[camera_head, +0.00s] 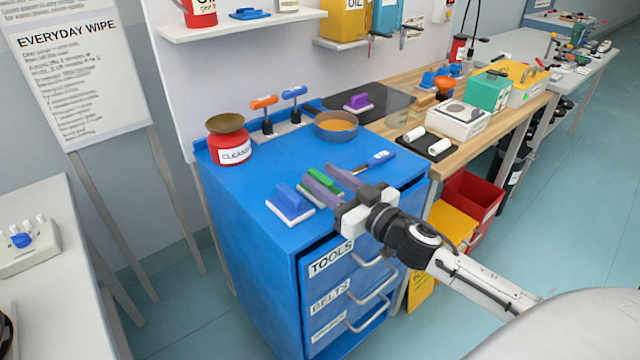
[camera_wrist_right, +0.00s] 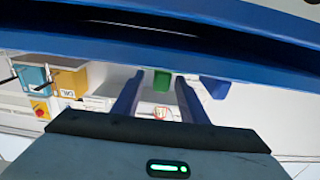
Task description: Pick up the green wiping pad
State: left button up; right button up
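The green wiping pad (camera_head: 325,179) lies on top of the blue cabinet (camera_head: 250,182), near its front. The fingers partly hide the pad in the head view. I cannot tell whether they touch it. In the right wrist view the open fingers (camera_wrist_right: 158,98) have nothing held between them. My left gripper is not in view.
A red cleaner pot (camera_head: 235,149), a bowl (camera_head: 336,126) and a purple pad (camera_head: 358,102) stand farther back. Drawer handles (camera_head: 368,282) stick out in front.

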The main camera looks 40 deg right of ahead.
jog(key=shift+w+a+f, duration=0.1)
jog(key=shift+w, duration=0.75)
grip_shut()
